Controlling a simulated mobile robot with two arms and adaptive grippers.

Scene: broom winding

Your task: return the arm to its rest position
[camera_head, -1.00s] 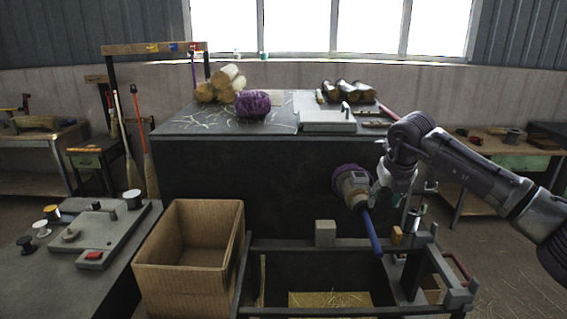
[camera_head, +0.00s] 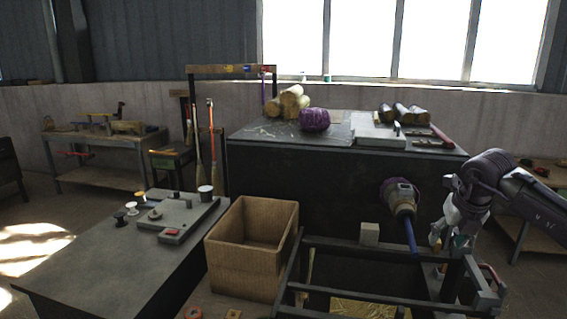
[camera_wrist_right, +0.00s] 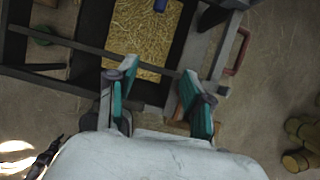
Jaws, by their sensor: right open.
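My right gripper (camera_head: 442,238) hangs at the right over the dark frame and points down. It is open, and its teal-padded fingers show apart and empty in the right wrist view (camera_wrist_right: 160,92). A purple-topped piece with a tan body (camera_head: 401,196) and a blue handle (camera_head: 411,236) is to the left of the gripper, apart from it. My right arm (camera_head: 490,180) comes in from the right edge. My left gripper is not in view.
The dark frame (camera_head: 330,245) holds straw (camera_head: 362,308). A cardboard box (camera_head: 225,262) stands to its left. A grey table (camera_head: 90,262) with spools is further left. The dark workbench (camera_head: 300,165) behind carries purple twine (camera_head: 314,119) and bundles.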

